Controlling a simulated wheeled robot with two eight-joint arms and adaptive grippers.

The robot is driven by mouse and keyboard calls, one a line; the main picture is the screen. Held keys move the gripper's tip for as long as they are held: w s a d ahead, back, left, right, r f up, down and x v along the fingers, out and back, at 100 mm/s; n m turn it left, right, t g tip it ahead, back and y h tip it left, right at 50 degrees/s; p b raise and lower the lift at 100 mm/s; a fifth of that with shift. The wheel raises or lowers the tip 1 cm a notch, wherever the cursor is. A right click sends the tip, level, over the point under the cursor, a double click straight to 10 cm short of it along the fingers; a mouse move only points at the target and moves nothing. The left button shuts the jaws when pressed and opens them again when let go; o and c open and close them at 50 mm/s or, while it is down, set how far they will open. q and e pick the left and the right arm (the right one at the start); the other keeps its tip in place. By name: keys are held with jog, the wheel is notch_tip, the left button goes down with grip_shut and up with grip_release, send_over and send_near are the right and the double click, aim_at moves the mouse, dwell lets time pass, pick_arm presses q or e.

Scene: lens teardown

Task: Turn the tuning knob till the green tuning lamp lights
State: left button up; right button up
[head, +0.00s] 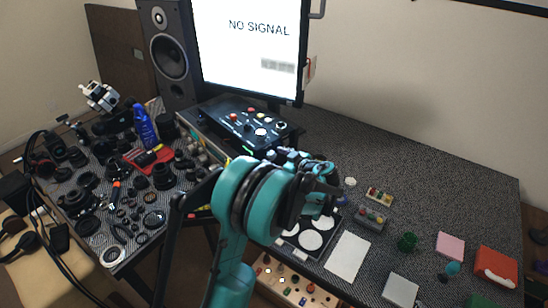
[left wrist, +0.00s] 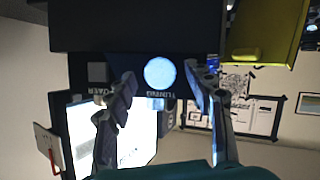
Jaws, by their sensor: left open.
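In the left wrist view, a dark panel (left wrist: 120,72) carries a pale, round tuning knob (left wrist: 160,72). The lettering TUNING appears upside down just below the knob. My left gripper (left wrist: 159,82) is open, with one finger on each side of the knob and a visible gap to it on both sides. Whether the fingertips reach its depth is unclear. In the head view my left gripper (head: 322,188) is over the near middle of the table, and I cannot make out the knob there. No lit green tuning lamp can be made out. My right gripper is not in view.
A monitor (head: 250,45) reading NO SIGNAL stands at the back, with a black button console (head: 245,122) before it. A speaker (head: 170,55) stands left. Camera parts crowd the left table. A grey box with knobs (head: 370,219) and a white sheet (head: 347,257) lie near my gripper.

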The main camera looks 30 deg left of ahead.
pick_arm(q)
jog(key=v, duration=1.1)
jog(key=shift+s+a+f, duration=0.1)
jog(key=s+d+f+m+h, duration=0.1)
jog(key=s+d+m+h, duration=0.2)
jog(key=s, duration=0.5)
jog(key=s+d+m+t+h, duration=0.1)
jog(key=s+d+m+h, duration=0.3)
jog(key=s+m, duration=0.4)
jog(key=s+d+f+m+t+h, duration=0.1)
jog(key=s+d+m+h, duration=0.3)
jog(key=s, duration=0.4)
jog(key=shift+s+f+m+h, duration=0.15)
jog(key=shift+f+m+h, duration=0.2)
jog(key=shift+m+h, duration=0.4)
jog(key=shift+d, duration=0.1)
